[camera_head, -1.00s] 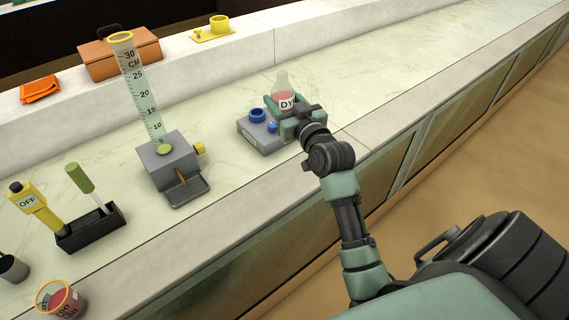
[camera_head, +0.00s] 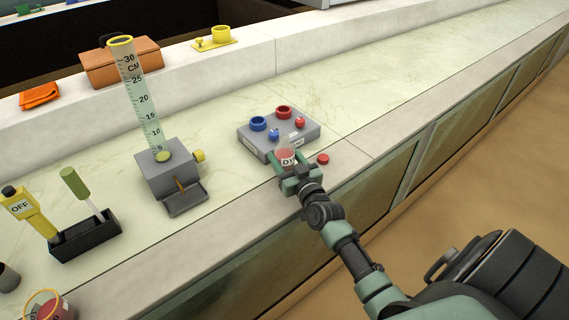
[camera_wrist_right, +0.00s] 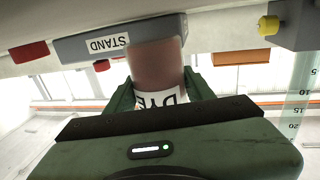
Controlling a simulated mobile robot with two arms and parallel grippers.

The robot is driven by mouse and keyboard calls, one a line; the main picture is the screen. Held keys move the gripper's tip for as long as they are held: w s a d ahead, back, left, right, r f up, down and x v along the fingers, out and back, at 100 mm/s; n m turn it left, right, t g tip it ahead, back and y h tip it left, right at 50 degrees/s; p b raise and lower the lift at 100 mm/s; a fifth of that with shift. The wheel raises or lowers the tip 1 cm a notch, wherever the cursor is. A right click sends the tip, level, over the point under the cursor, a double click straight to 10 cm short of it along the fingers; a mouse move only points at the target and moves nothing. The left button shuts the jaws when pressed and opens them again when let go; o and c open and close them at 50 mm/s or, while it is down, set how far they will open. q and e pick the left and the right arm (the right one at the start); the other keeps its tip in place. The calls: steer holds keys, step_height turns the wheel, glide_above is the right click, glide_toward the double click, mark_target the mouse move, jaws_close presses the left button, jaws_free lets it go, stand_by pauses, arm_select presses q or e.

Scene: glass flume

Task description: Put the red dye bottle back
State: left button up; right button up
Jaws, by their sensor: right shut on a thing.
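The red dye bottle (camera_head: 286,154) is between the fingers of my right gripper (camera_head: 289,168), which is shut on it. The grey stand (camera_head: 254,145) is just behind the bottle. It has an empty red ring (camera_head: 283,112) on the right and a blue ring (camera_head: 257,123) on the left, with small blue and red pieces in front of them. I cannot tell whether the bottle touches the stand or counter. My left gripper is out of view.
A red cap (camera_head: 323,159) lies on the counter right of my gripper. Left of the stand is a grey block (camera_head: 168,177) with a tall graduated tube (camera_head: 140,95). A black holder (camera_head: 86,237) is farther left. The counter right of the stand is clear.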

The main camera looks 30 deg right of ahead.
steer(key=shift+f, duration=1)
steer(key=shift+f, duration=0.1)
steer(key=o, duration=1.4)
steer(key=shift+s, duration=0.15)
steer(key=s, duration=0.4)
steer(key=s+a, duration=0.1)
steer(key=s, duration=0.6)
steer(key=shift+s+a, duration=0.3)
steer(key=shift+a, duration=0.05)
